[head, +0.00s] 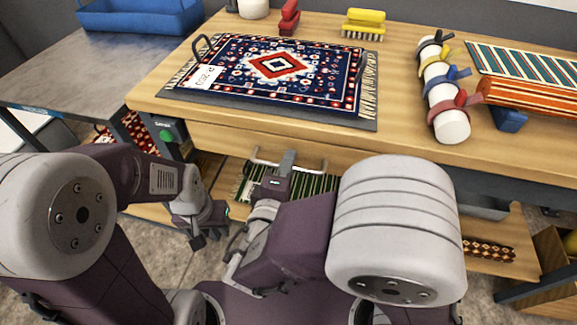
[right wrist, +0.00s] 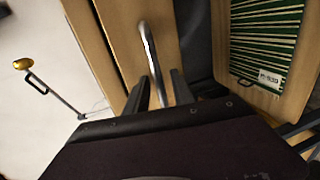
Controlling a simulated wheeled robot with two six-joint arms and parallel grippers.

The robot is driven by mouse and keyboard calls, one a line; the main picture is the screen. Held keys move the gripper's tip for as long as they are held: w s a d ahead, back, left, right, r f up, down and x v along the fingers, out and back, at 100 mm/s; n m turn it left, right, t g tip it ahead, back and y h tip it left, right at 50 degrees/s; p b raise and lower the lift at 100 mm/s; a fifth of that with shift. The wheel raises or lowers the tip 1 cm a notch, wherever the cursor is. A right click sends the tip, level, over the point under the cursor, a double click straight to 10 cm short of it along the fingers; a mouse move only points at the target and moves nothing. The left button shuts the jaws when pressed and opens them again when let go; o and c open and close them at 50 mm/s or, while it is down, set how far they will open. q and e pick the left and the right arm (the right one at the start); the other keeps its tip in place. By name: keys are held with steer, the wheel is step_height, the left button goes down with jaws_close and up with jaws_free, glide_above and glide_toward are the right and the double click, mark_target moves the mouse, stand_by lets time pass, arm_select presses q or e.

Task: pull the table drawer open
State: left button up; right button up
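The wooden table (head: 400,145) has a drawer front (head: 225,139) under its top, and the drawer looks shut. A pale metal bar handle (head: 262,160) runs along the front. My right gripper (head: 288,160) is at the middle of the handle. In the right wrist view the silver handle (right wrist: 147,45) passes between the two spread fingers of this gripper (right wrist: 159,92), with gaps visible beside the bar. My left gripper (head: 197,238) hangs empty, low and left of the drawer, away from the handle. Its finger gap is too small to judge.
A patterned rug (head: 275,65) lies on a grey mat on the tabletop. A roll with coloured straps (head: 440,90) and brushes (head: 364,22) are also there. A green striped rug (head: 313,184) lies on the shelf below the drawer. A grey side table (head: 90,70) stands left.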

jaws_close()
stand_by(1.2)
